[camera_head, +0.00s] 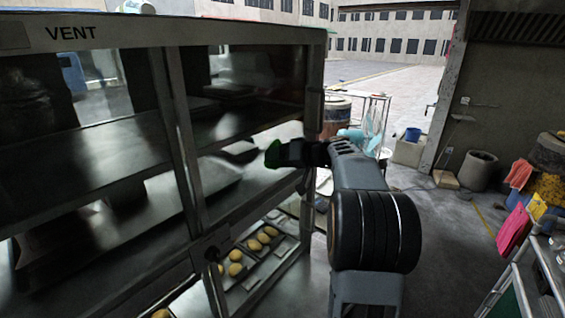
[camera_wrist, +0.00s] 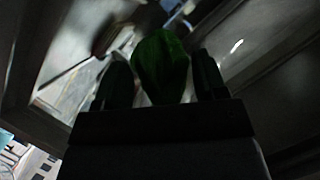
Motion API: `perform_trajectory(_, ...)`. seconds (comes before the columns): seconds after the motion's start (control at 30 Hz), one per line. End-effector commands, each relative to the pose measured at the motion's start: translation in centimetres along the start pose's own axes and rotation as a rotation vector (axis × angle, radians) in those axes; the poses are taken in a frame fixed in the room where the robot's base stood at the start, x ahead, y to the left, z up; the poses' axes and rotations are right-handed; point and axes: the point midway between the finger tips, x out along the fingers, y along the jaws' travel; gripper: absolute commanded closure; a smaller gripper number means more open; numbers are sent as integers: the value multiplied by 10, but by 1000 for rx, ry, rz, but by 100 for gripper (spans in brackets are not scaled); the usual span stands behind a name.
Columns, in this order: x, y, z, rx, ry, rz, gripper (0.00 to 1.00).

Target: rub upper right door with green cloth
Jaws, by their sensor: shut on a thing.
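The oven cabinet (camera_head: 175,35) with glass doors fills the left of the head view. Its upper right door (camera_head: 255,85) is a glass pane in a metal frame, and it looks shut. My gripper (camera_head: 283,153) is in front of the right part of this door, near its lower edge. It is shut on the green cloth (camera_head: 272,154). In the wrist view the cloth (camera_wrist: 162,66) is bunched between the two dark fingers, with blurred glass and frame beyond. Whether the cloth touches the glass I cannot tell.
Trays with several pale round buns (camera_head: 235,269) sit low in the cabinet. A glass-sided stand (camera_head: 374,125) and a barrel (camera_head: 335,112) are behind my arm. A cart (camera_head: 520,285) with pink and yellow cloths beside it is at right. The floor between is clear.

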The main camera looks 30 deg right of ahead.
Motion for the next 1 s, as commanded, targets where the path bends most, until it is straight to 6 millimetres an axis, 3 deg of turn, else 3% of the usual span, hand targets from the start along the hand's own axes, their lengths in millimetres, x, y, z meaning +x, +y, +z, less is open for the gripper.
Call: perform_trajectory(1.0,14,-51,37,0,0,-1,54)
